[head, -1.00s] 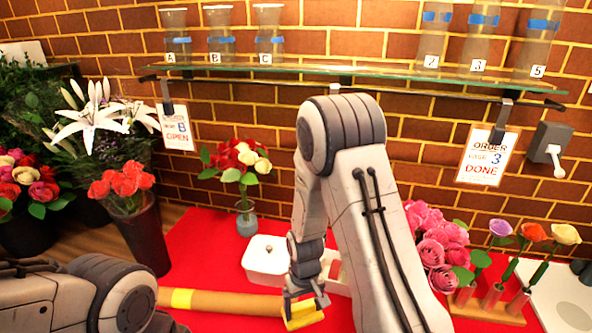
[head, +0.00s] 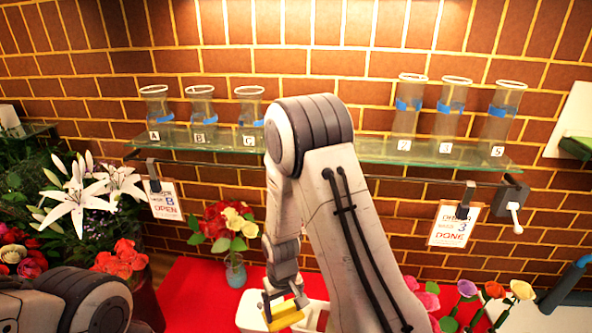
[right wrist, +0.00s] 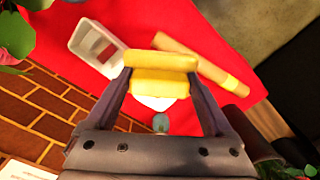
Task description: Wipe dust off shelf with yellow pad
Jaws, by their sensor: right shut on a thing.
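My right gripper (head: 285,304) is shut on the yellow pad (head: 284,317), held above the red table. In the right wrist view the yellow pad (right wrist: 161,76) sits between both fingers. The glass shelf (head: 380,152) runs along the brick wall, higher than the pad and apart from it. Vases A, B and C stand on its left part and several numbered vases on its right part. My right arm hides the shelf's middle. Dust cannot be made out on the shelf. My left gripper is out of view; only part of my left arm shows at lower left.
Two order cards, one reading open (head: 164,200) and one reading done (head: 455,224), hang below the shelf. A small vase (head: 235,272) with red and cream flowers stands under it. A white container (right wrist: 97,47) and a brown roll (right wrist: 205,60) lie on the red cloth (right wrist: 130,15).

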